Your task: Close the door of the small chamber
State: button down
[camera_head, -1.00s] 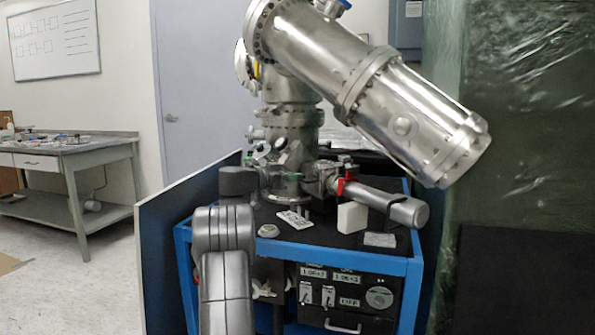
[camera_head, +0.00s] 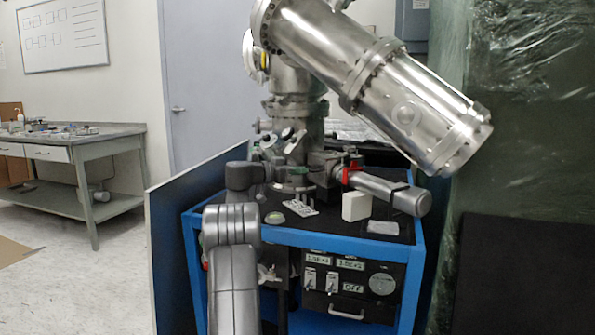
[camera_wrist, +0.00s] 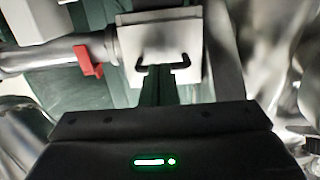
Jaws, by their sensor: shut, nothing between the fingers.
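In the wrist view, a pale square metal plate (camera_wrist: 190,38) with a dark bracket-shaped handle (camera_wrist: 181,64) appears to be the small chamber's door. My gripper (camera_wrist: 158,72) is shut and empty, its tips overlapping the handle's middle in the picture. I cannot tell whether they touch it or whether the door is open. In the head view, the small chamber (camera_head: 325,168) is the metal block low on the vacuum column, beside a red lever (camera_head: 352,171) and a horizontal cylinder (camera_head: 390,190). My gripper's tips are hard to make out there against the fittings.
A large steel cylinder (camera_head: 405,95) slants overhead to the right. The blue-framed cart (camera_head: 330,241) carries a white block (camera_head: 357,206) and a small keypad-like plate (camera_head: 299,208). A blue panel (camera_head: 180,205) stands left of the cart. Clear floor lies farther left.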

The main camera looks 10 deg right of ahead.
jog(key=p+v, duration=0.1)
jog(key=v, duration=1.2)
jog(key=shift+a+p, duration=0.3)
jog(key=shift+a, duration=0.05)
jog(key=shift+s+d, duration=0.1)
jog(key=b+x, duration=0.1)
jog(key=x, duration=1.2)
jog(key=shift+d+f, duration=0.15)
jog(key=shift+f, duration=0.2)
jog(key=shift+b, duration=0.35)
